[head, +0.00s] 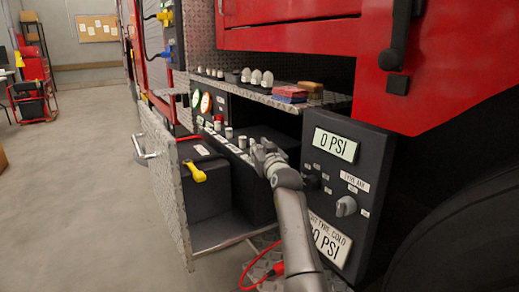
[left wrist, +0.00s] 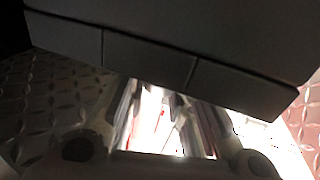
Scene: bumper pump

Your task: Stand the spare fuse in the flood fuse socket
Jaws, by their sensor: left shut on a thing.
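My left gripper (head: 262,156) is in the truck's open side bay, at the right end of a ledge with a row of small grey cylindrical parts (head: 229,132) and white labels. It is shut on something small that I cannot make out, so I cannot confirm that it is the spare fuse. In the left wrist view the fingers (left wrist: 165,140) are dark and blurred, with bright glare between them and a dark block (left wrist: 150,60) close above. I cannot tell which socket is the flood fuse socket. My right gripper is not in view.
A diamond-plate shelf (head: 275,98) above holds pale round knobs and red and brown blocks (head: 290,92). A gauge panel (head: 335,155) reading 0 PSI stands just right of my arm. A yellow-handled part (head: 195,172) and a red cable (head: 250,270) are lower down.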

